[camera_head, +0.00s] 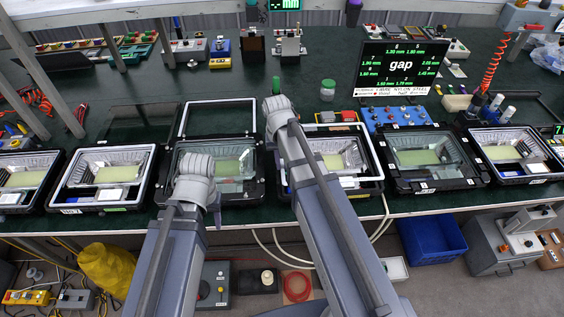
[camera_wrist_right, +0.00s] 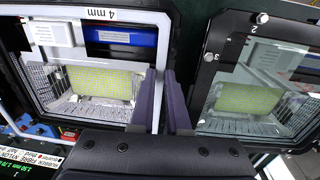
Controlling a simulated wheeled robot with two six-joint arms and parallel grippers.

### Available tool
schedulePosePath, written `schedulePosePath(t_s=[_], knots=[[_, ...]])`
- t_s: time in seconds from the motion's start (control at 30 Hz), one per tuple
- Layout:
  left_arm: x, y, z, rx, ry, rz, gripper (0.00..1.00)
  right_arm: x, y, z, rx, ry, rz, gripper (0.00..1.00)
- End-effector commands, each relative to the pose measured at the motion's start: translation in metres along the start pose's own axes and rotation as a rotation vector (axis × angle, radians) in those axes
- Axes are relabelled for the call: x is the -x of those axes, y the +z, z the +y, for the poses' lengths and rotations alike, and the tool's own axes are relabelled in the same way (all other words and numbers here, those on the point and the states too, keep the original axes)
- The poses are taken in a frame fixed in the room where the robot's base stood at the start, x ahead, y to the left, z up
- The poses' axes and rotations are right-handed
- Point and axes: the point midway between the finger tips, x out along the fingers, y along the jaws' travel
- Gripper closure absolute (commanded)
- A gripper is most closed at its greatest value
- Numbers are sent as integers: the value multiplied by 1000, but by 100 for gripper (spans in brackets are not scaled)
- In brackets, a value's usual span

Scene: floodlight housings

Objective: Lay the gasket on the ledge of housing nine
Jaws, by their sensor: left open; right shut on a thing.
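The white rectangular gasket (camera_wrist_right: 160,62) lies around the rim of an open housing (camera_wrist_right: 20,75) marked "4 mm" in the right wrist view. In the head view the same white frame (camera_head: 378,172) shows right of my right arm. My right gripper (camera_wrist_right: 165,103) is shut on one side of the gasket; its jaws hide part of that side. I cannot tell whether the gasket fully touches the ledge. My left gripper (camera_head: 215,206) is open and empty by the front of the neighbouring housing (camera_head: 235,190); its fingertips are mostly hidden. I cannot read which housing is nine.
Other housings stand to the left (camera_head: 62,190) and right (camera_head: 440,183) along the bench's front edge. An upright white-edged frame (camera_head: 182,120) stands behind the neighbouring housing. A blue box (camera_head: 390,120) and a "gap" display (camera_head: 404,66) are behind. The green bench top is partly clear.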

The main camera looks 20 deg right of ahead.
Motion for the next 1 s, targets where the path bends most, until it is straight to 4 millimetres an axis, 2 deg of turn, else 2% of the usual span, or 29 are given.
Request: schedulePosePath(t_s=[0.03, 0.1, 0.33, 1.0], knots=[[-10, -1, 1, 0, 0, 0, 50, -10, 0, 0, 0, 0, 0, 100], [-16, -1, 2, 0, 0, 0, 50, -17, 0, -1, 0, 0, 0, 100], [-32, -2, 3, 0, 0, 0, 50, -32, 0, -2, 0, 0, 0, 100], [-33, -2, 3, 0, 0, 0, 50, -33, 0, -2, 0, 1, 0, 100]])
